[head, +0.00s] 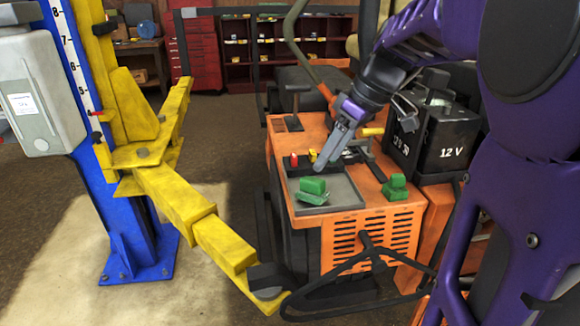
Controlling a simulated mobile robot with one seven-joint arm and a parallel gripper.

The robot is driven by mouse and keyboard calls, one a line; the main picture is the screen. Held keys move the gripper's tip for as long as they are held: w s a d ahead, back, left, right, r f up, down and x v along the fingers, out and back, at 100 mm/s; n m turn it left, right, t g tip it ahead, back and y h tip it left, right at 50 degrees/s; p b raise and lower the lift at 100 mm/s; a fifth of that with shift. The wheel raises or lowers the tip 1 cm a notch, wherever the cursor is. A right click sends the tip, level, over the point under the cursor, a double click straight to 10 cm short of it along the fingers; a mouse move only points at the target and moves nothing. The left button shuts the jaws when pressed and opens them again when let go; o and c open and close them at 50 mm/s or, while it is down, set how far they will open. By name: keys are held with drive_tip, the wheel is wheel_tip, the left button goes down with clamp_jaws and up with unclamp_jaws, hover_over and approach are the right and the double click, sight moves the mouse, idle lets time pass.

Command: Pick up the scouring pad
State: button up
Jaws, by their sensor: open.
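Green items that may include the scouring pad sit on the orange mower. In the grey tray, a green block (312,185) rests over or against a flatter, paler green piece (311,198). Another green item (395,187), lumpy or stacked, sits on the orange surface right of the tray. At this size I cannot tell for certain which is the scouring pad. My gripper (327,162) is open, its grey fingers pointing down and left above the back of the tray, just behind and above the green block. Nothing shows between the fingers.
The grey tray (342,197) has a raised rim. Small red (294,160) and yellow (312,156) things stand at its back. A black 12 V battery (441,140) stands right of my gripper. A yellow lift arm (190,205) and blue post (125,225) stand left.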

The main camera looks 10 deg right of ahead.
sight(318, 180)
drive_tip(key=x, duration=0.3)
drive_tip(key=shift+f, duration=0.2)
drive_tip(key=shift+d+x, duration=0.2)
drive_tip(key=shift+x, duration=2.5)
drive_tip(key=shift+s+f, duration=0.15)
drive_tip(key=shift+s, duration=0.05)
drive_tip(key=shift+c, duration=0.3)
clamp_jaws()
